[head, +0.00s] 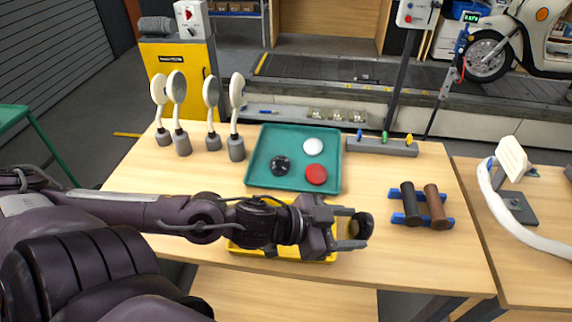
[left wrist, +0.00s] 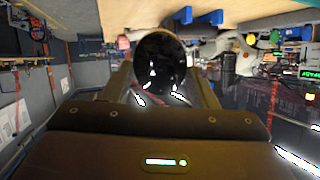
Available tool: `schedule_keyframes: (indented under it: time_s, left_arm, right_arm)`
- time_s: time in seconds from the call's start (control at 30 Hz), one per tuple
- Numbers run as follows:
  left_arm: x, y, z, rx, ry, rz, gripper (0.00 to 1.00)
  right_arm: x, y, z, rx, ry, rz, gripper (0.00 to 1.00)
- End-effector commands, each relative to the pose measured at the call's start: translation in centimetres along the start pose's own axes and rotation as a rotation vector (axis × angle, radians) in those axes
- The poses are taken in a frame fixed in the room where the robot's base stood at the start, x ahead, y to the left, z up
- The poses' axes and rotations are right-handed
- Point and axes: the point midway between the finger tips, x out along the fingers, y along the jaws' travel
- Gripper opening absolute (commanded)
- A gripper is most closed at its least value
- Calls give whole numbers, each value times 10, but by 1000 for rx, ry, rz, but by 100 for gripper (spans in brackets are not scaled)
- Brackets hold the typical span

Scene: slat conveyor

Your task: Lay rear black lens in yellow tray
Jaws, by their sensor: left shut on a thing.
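My left gripper (head: 352,228) is shut on a round, dark black lens (head: 361,227), held at its fingertips above the table near the front edge. In the left wrist view the black lens (left wrist: 160,66) shows between the two fingers, glossy with small highlights. The yellow tray (head: 318,259) lies at the table's front, mostly hidden under my left forearm and gripper; the lens is to the right of it. Another black lens (head: 280,165) lies in the teal tray (head: 254,176). My right gripper is not in view.
A white lens (head: 313,146) and a red lens (head: 316,174) also lie in the teal tray. Several round mirrors on stands (head: 237,116) are at the left. Black and brown grips (head: 424,205) lie on blue holders at the right. A grey rack (head: 382,147) stands behind.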

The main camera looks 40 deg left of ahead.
Motion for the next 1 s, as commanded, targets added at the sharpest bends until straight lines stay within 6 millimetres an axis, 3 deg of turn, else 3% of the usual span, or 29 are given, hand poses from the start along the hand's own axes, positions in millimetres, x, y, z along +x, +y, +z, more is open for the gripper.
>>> schedule_keyframes:
  time_s: [0.2,1.0]
  left_arm:
    - [5,2,2,62,-57,135,33]
    - [9,2,12,198,-173,390,33]
  right_arm:
    - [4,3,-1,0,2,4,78]
    - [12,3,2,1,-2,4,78]
